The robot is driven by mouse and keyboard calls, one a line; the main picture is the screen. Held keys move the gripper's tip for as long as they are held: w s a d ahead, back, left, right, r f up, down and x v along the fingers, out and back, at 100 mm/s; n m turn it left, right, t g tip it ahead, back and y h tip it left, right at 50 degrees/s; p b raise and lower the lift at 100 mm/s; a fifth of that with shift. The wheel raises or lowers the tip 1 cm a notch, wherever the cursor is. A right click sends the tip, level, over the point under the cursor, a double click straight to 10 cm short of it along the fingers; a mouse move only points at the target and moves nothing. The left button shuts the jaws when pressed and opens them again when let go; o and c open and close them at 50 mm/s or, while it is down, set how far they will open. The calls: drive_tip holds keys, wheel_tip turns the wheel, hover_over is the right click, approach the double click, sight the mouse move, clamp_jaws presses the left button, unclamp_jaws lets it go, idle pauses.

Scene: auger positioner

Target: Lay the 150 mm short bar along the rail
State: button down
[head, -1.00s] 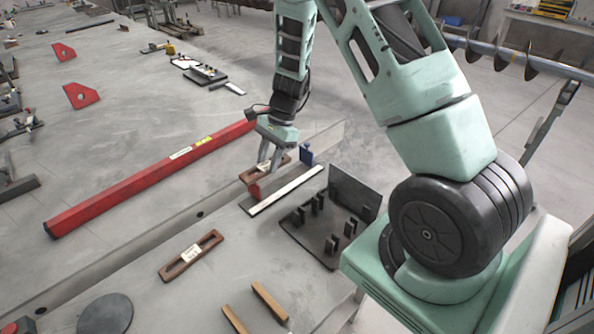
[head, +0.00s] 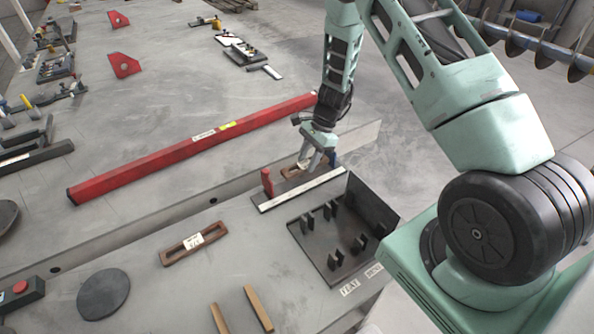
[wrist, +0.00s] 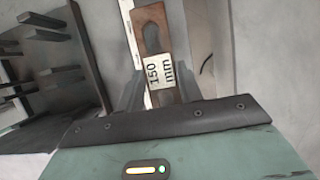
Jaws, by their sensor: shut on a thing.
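The 150 mm short bar (head: 289,170) is a brown slotted wooden bar. Its white "150 mm" label (wrist: 160,75) faces the wrist camera. My gripper (head: 311,162) is shut on this bar, its fingers on either side near the label. The long grey rail (head: 190,205) runs diagonally across the table. The bar is beside its right part, between it and a white-edged strip (head: 302,190); it lines up roughly with both. I cannot tell whether the bar touches the surface below.
A longer labelled wooden bar (head: 194,246) lies on the near table. A dark tray with upright pegs (head: 325,245) stands right of it. A long red beam (head: 180,150) lies beyond the rail. Two plain wooden strips (head: 258,308) and a dark disc (head: 104,293) lie in front.

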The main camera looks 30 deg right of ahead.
sight(299, 167)
wheel_tip(299, 167, down, 3)
drive_tip(key=shift+r, duration=0.2)
drive_tip(key=a+p, duration=0.1)
drive_tip(key=a, duration=0.1)
drive_tip(key=a+p, duration=0.1)
drive_tip(key=a, duration=0.1)
drive_tip(key=shift+r, duration=0.2)
drive_tip(key=shift+f+p, duration=0.35)
drive_tip(key=shift+f, duration=0.45)
drive_tip(key=shift+f, duration=0.2)
drive_tip(key=c, duration=0.9)
unclamp_jaws()
drive_tip(key=shift+r, duration=0.15)
